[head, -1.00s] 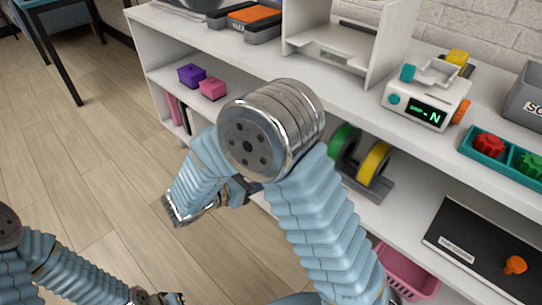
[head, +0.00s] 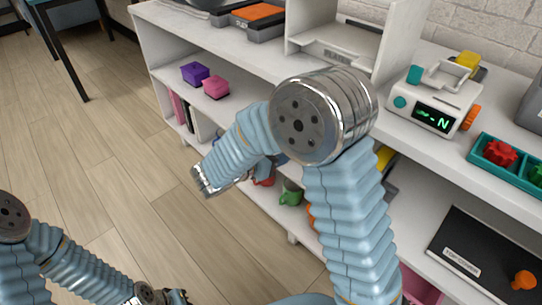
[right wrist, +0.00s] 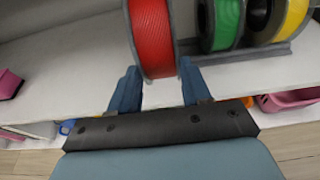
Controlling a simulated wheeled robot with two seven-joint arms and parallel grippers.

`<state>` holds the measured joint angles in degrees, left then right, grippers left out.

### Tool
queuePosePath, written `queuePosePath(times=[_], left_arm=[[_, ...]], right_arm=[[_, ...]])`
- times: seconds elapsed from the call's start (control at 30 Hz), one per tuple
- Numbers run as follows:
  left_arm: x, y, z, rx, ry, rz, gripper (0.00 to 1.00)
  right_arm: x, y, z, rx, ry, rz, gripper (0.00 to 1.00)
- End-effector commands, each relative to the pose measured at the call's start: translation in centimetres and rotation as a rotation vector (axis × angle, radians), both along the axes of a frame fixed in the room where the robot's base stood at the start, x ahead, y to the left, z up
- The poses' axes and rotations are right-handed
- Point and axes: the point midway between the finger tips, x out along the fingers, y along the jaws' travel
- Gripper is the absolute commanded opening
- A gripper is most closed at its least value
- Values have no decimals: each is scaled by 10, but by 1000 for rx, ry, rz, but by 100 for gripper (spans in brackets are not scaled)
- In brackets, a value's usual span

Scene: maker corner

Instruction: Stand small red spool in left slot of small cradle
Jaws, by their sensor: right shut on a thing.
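The red spool (right wrist: 152,38) is upright between the fingers of my right gripper (right wrist: 158,84) in the right wrist view, and the gripper is shut on it. A green spool (right wrist: 228,22) and a yellow spool (right wrist: 294,20) stand on the dark grey cradle (right wrist: 262,53), to the right of the red spool. The red spool hides the cradle's left end, and I cannot tell whether they touch. In the head view my right arm hides most of the cradle; part of the yellow spool (head: 385,157) shows. My left gripper (head: 178,297) is at the bottom edge, its opening unclear.
A labelling device (head: 432,105) and a teal tray (head: 487,160) stand on top.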

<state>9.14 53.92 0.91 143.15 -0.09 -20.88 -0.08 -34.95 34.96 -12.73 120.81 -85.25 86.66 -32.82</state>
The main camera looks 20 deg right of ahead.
Motion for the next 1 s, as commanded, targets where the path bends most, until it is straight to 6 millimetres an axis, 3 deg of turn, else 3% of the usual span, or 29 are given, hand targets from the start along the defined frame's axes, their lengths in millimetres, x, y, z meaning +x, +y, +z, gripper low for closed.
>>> queuePosePath(times=[0.87,1.0], left_arm=[[1,3,-10,4,-3,6,0],[2,6,-20,9,-4,11,0]], right_arm=[[31,-75,0,-1,-2,-2,0],[30,-73,-16,-2,0,0,0]])
